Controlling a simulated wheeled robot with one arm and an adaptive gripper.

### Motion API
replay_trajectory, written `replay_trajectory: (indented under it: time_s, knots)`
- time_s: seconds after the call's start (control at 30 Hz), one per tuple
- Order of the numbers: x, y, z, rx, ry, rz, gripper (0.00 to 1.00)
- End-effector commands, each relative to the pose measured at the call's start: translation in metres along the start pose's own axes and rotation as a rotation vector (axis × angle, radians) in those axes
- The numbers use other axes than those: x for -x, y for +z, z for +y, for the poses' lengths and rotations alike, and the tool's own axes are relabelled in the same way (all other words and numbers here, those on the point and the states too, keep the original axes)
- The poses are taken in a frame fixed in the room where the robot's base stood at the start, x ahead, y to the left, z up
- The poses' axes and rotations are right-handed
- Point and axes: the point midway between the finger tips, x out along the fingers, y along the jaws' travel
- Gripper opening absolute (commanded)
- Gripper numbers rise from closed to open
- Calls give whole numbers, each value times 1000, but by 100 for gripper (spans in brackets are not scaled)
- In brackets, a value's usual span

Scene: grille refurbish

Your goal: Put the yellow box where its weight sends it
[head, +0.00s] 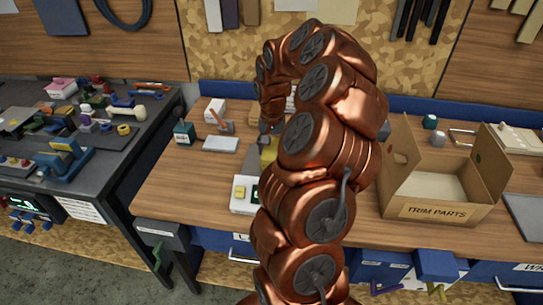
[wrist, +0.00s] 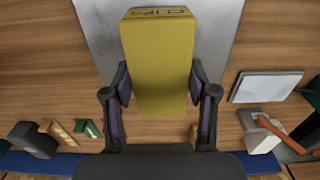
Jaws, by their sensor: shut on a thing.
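The yellow box (wrist: 158,70) is between my gripper's fingers (wrist: 160,108), upright in the wrist view, with dark lettering on its far end. In the head view only a slice of the yellow box (head: 269,152) shows, as my arm hides the rest. A grey metal plate (wrist: 92,28) lies beneath or behind the box; I cannot tell whether they touch. A white unit with a yellow button and a green display (head: 243,195) sits at the bench's front, partly behind my arm. An open cardboard box marked TRIM PARTS (head: 437,212) stands right of my arm.
The wooden bench (head: 180,195) is clear at the left front. A white flat block (head: 220,145), an orange-handled tool (head: 221,123) and a green container (head: 184,132) stand behind. Labelled drawers hang below the bench. A cluttered dark table (head: 100,155) is at left.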

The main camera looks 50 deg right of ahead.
Motion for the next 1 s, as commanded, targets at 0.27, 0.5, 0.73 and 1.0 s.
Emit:
replay_trajectory:
  time_s: [0.27, 0.5, 0.73, 1.0]
  knots:
    - [5, 0, 0, 0, -1, 2, 12]
    - [8, 0, 0, 1, -1, 2, 12]
    - [11, 0, 0, 1, -1, 2, 12]
    - [21, 0, 0, 1, 0, 1, 12]
